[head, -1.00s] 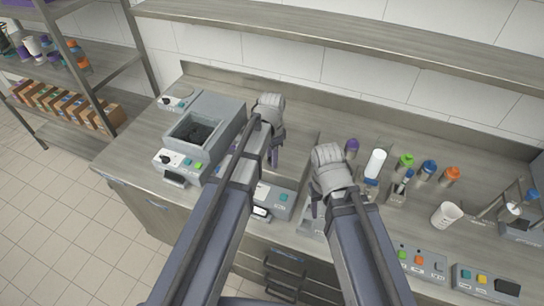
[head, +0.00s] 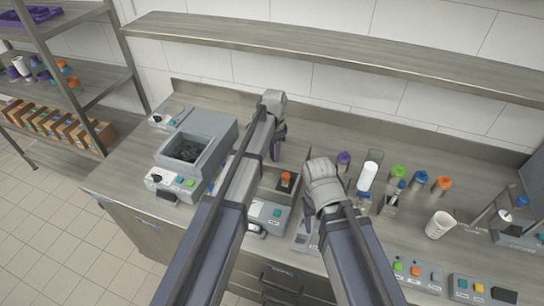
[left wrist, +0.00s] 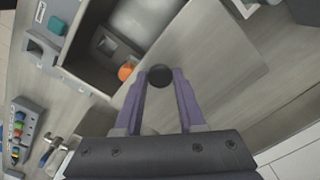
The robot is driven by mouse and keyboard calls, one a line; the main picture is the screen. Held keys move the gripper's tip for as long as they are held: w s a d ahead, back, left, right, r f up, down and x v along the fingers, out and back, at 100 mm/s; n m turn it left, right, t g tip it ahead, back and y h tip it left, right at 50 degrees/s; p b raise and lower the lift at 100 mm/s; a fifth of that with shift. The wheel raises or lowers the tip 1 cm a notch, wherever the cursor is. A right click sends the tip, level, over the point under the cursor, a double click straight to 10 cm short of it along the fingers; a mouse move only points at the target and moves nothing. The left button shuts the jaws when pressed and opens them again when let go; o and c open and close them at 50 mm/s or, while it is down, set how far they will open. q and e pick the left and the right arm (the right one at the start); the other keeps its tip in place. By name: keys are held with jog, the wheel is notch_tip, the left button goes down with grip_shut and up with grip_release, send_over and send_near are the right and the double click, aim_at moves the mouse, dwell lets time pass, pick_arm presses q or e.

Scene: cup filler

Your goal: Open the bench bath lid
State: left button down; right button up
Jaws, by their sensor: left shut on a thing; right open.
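The bench bath (head: 266,214) stands at mid-bench, partly hidden by my left arm. Its basin is at least partly uncovered, and an orange-topped thing (head: 286,180) shows inside. The left wrist view also shows the open basin (left wrist: 92,62) and the orange top (left wrist: 125,72). The flat grey lid (left wrist: 205,65) lies beside the opening there, with a dark round knob (left wrist: 159,72) between the purple fingers. My left gripper (head: 279,146) is shut on this knob; it also shows in the left wrist view (left wrist: 160,84). My right gripper (head: 312,216) is open, right of the bath.
A second grey bath (head: 185,150) with an open dark basin stands to the left. Several colour-capped bottles (head: 398,173) and a white cup (head: 439,225) stand to the right. A long shelf (head: 330,58) overhangs the back. A rack (head: 130,60) stands at the left.

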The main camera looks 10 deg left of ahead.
pick_arm(q)
jog(key=c, duration=0.5)
grip_release()
jog(key=shift+r, duration=0.1)
notch_tip(320, 180, up, 8)
jog(key=p, duration=0.8)
jog(key=shift+s+f, duration=0.15)
jog(key=shift+f, duration=0.1)
jog(key=s+d+f+n+b, duration=0.1)
jog(key=s+f+n+b, duration=0.1)
jog(key=s, duration=0.6)
jog(key=s+d+f+n+b, duration=0.1)
jog(key=s+f+n+b, duration=0.2)
jog(key=s, duration=0.6)
jog(key=s+d+f+n+y+b, duration=0.1)
jog(key=s+d+f+n+b, duration=0.1)
jog(key=s+f+b, duration=0.3)
jog(key=s+b, duration=0.1)
jog(key=s, duration=0.3)
jog(key=shift+s+f, duration=0.2)
